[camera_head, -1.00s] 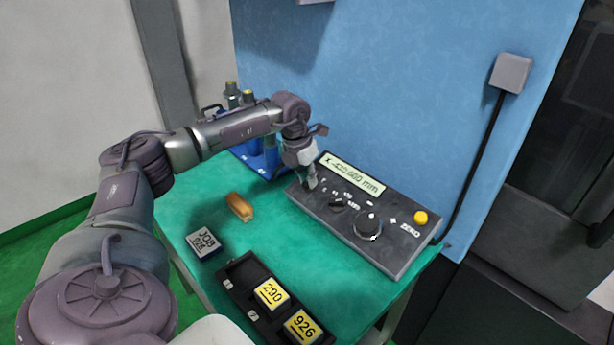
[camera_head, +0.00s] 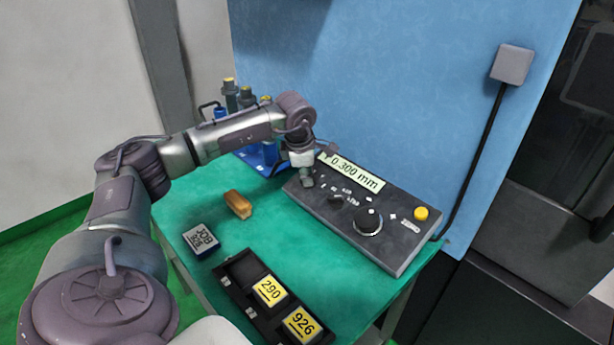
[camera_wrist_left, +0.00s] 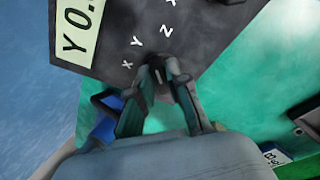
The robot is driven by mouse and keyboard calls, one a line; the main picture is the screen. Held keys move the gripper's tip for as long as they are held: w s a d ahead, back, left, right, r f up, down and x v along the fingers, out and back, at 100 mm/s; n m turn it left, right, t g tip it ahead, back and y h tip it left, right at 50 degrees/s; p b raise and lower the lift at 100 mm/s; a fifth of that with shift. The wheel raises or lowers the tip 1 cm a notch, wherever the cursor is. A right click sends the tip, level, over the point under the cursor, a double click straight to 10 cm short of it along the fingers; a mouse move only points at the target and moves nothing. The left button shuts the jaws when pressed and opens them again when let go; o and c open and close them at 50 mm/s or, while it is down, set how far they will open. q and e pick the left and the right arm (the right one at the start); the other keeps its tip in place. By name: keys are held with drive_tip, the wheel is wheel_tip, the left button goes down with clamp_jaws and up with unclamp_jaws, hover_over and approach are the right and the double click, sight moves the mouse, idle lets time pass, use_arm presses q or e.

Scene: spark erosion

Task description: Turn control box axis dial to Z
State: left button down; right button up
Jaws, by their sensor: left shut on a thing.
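The dark control box (camera_head: 400,243) sits on the green table. Its display (camera_head: 357,174) starts with a partly covered Y and then 0.300 mm. My left gripper (camera_head: 307,183) is over the left end of the box. In the left wrist view its fingers (camera_wrist_left: 163,82) are shut on the small dark axis dial (camera_wrist_left: 158,74), beside the white letters X, Y and Z. A white mark shows on the dial, but I cannot tell exactly which letter it points at. The display (camera_wrist_left: 76,35) also shows a Y there. My right gripper is not in view.
The box also has a large dial (camera_head: 368,221), a smaller knob (camera_head: 336,201) and a yellow button (camera_head: 421,214). A tan block (camera_head: 238,204), a JOB block (camera_head: 201,239) and a black tray (camera_head: 231,281) with yellow 290 and 926 blocks are nearer. The table's right front is clear.

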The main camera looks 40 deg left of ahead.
use_arm(q)
drive_tip(key=m+b, duration=0.1)
drive_tip(key=m, duration=0.3)
drive_tip(key=shift+t, duration=0.3)
drive_tip(key=shift+m, duration=0.4)
drive_tip(key=c, duration=1.1)
unclamp_jaws()
drive_tip(key=shift+s+d, duration=0.1)
drive_tip(key=shift+r, duration=0.3)
drive_tip(key=v, duration=1.1)
drive_tip(key=shift+s+d+r, duration=0.15)
drive_tip(key=shift+s+d, duration=0.05)
